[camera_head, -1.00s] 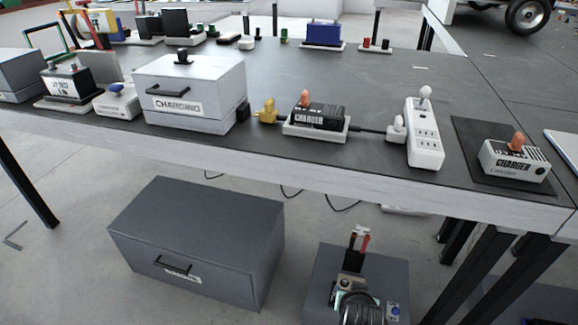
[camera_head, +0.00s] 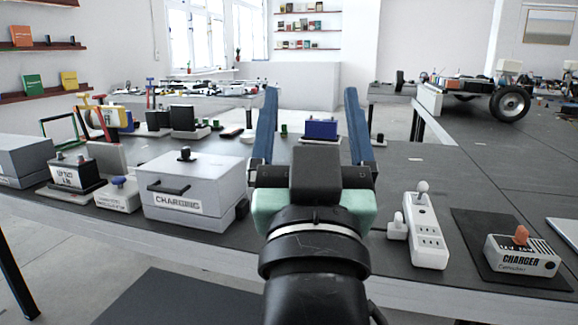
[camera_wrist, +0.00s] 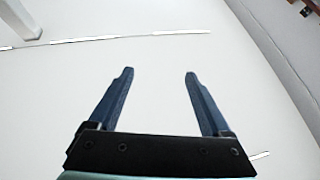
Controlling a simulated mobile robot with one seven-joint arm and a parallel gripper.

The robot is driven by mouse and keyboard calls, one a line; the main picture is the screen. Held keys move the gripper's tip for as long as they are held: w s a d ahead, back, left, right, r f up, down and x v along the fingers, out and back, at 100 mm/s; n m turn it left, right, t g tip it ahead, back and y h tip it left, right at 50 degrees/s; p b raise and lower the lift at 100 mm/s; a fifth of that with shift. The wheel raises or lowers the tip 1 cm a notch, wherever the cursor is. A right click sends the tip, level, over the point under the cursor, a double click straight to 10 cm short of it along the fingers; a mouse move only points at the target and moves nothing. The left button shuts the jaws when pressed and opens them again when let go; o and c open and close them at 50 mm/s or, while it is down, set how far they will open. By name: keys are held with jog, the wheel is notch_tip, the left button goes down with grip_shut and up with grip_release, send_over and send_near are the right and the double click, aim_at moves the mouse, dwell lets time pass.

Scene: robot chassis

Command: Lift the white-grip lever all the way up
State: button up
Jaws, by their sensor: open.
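My gripper (camera_head: 314,135) rises in the middle of the head view, its two blue fingers wide apart, pointing up and empty. The wrist view shows the same open fingers (camera_wrist: 158,78) against a pale, bare surface, with nothing between them. A white, round-topped knob (camera_head: 422,188) stands upright on the white power strip (camera_head: 428,240), to the right of my gripper and apart from it. I cannot tell whether this is the white-grip lever. The grey floor box with red arms and a whitish top, seen earlier, is out of view or hidden now.
A grey drawer box marked CHARGING (camera_head: 190,208) stands left of my arm on the dark table (camera_head: 395,165). A charger (camera_head: 520,255) with an orange knob is at the right. A blue box (camera_head: 321,130) is behind my fingers. Several small devices crowd the left side.

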jog(key=s+a+r+t, duration=0.2)
jog(key=s+r+t, duration=0.1)
jog(key=s+r, duration=0.6)
notch_tip(320, 180, up, 32)
jog(key=p, duration=3.3)
jog(key=shift+y+p, duration=0.3)
jog(key=shift+y, duration=0.1)
jog(key=shift+s, duration=0.1)
